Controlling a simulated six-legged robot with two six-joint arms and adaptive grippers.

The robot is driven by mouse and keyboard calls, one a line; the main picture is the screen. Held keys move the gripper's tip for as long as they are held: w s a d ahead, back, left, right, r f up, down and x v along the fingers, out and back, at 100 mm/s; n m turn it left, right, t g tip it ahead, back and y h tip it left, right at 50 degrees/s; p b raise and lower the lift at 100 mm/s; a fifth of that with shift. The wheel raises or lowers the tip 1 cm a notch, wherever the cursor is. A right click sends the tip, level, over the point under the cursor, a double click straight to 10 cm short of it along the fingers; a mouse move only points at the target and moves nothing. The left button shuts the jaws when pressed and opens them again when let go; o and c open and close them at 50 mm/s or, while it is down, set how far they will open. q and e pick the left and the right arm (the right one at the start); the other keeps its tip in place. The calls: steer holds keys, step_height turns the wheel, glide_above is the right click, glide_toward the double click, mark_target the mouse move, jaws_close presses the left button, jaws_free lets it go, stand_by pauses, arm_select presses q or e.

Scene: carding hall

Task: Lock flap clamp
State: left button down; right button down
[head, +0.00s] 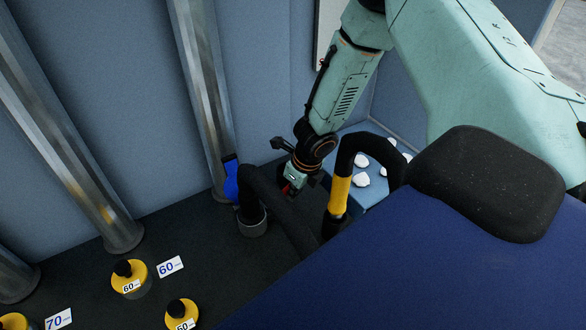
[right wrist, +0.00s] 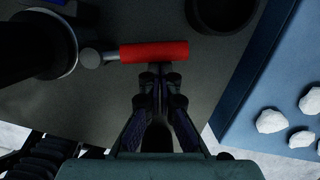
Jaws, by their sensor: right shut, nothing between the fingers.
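A red cylindrical handle (right wrist: 153,52) on a short grey lever pivot (right wrist: 90,58) lies across the top of the right wrist view; I take it as the clamp's handle. My right gripper (right wrist: 160,68) is shut and empty, its fingertips right at the handle's lower edge; I cannot tell if they touch. In the head view my right gripper (head: 289,188) points down behind the black hose, with only a bit of red showing beside it. The rest of the clamp is hidden there. My left gripper is not in view.
A black hose (head: 280,208) bends close in front of the gripper. A yellow-banded hose (head: 340,192) stands to its right, by a blue tray (head: 378,130) with several white lumps. Metal pipes (head: 205,90) stand left. Yellow knobbed caps (head: 130,277) sit on the dark floor.

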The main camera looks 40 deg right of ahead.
steer(key=shift+w+d+f, duration=0.1)
stand_by(0.3)
steer(key=shift+r, duration=0.6)
steer(key=v, duration=1)
steer(key=shift+s+r, duration=0.25)
steer(key=shift+r, duration=0.1)
